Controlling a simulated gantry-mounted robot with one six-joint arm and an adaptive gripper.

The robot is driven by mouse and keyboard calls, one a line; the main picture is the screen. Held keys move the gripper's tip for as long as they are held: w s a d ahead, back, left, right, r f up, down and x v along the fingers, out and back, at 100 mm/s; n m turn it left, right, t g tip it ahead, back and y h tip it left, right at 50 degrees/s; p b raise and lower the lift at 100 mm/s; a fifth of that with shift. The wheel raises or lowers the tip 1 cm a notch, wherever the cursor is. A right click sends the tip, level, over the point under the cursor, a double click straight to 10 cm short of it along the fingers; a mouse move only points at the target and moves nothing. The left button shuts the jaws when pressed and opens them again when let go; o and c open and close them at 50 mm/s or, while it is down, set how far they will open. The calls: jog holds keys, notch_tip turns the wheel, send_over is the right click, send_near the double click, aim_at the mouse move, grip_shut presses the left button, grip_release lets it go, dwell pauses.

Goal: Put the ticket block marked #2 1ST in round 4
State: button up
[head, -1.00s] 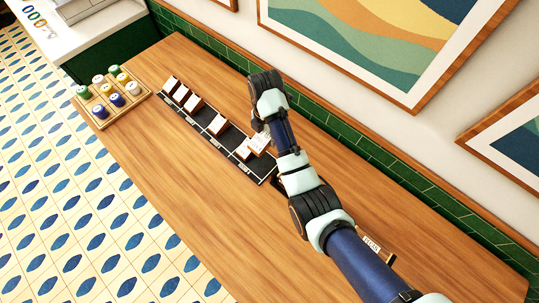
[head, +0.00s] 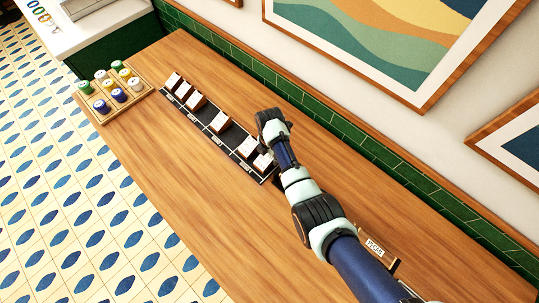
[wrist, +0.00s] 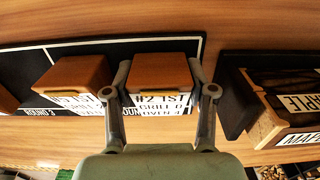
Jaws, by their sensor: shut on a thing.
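My gripper (wrist: 160,92) is shut on a brown ticket block (wrist: 162,71) whose white label reads "#2 1ST", "GRILL 0" and "OVEN 4". In the head view this block (head: 263,161) is at the near right end of the black rail (head: 230,152), over its last section. A partly covered round label shows below the block in the wrist view; its number is hidden. I cannot tell whether the block touches the rail. Another ticket block (wrist: 74,78) stands close to its left, apart from it, its label partly hidden by a finger.
More ticket blocks (head: 219,121) stand along the rail towards the far left. A wooden tray (head: 103,120) of coloured spools is beyond it. The table's front is clear.

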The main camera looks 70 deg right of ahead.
jog(key=shift+f, duration=0.1)
jog(key=o, duration=1.2)
jog(key=shift+o, duration=0.2)
notch_tip(320, 180, up, 12)
jog(key=p, duration=0.2)
